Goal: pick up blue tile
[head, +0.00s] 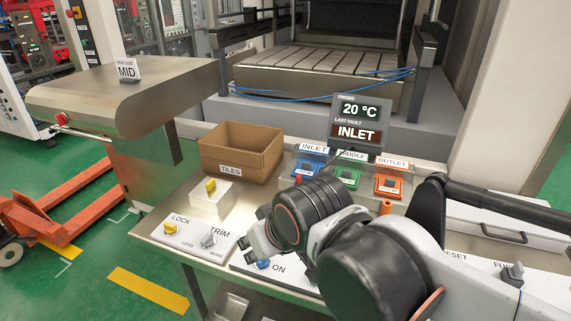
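A blue tile-like piece (305,168) stands below the INLET label, at the left end of a row of three coloured pieces on the bench. A green one (345,178) is under MIDDLE and an orange one (388,185) under OUTLET. My arm reaches in from the lower right, in front of and below this row. My gripper (252,240) is at its left end, above the control panel and apart from the blue piece. My wrist hides most of the gripper, so its opening and any contents are unclear.
An open cardboard box (240,152) labelled TILES stands left of the row; its contents are hidden. A display (358,122) reads 20 °C and INLET behind the row.

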